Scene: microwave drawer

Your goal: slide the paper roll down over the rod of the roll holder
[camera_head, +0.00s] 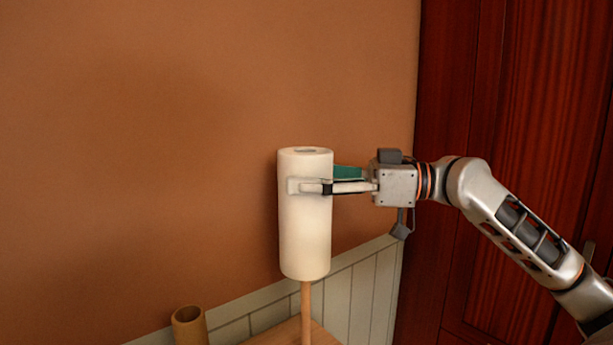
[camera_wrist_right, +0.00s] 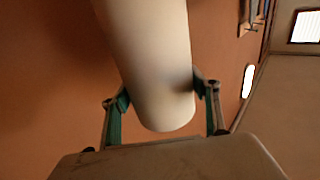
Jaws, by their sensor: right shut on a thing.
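The white paper roll (camera_head: 304,235) is upright in the head view, held in the air at the middle. My right gripper (camera_head: 310,187) comes in from the right and is shut on the roll's upper half. In the right wrist view the roll (camera_wrist_right: 150,60) sits between the two fingers (camera_wrist_right: 160,100). The wooden rod (camera_head: 305,312) of the roll holder shows directly below the roll's lower end. The rod's top is hidden, so I cannot tell how far it is inside the roll. The holder's base is not clearly seen. My left gripper is not in view.
A brown hollow cylinder (camera_head: 189,326) stands at the lower left. A wooden surface (camera_head: 280,337) shows at the bottom edge. Behind are an orange-brown wall (camera_head: 150,120) and pale panelling (camera_head: 355,300). A dark red wooden door (camera_head: 510,110) is at the right.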

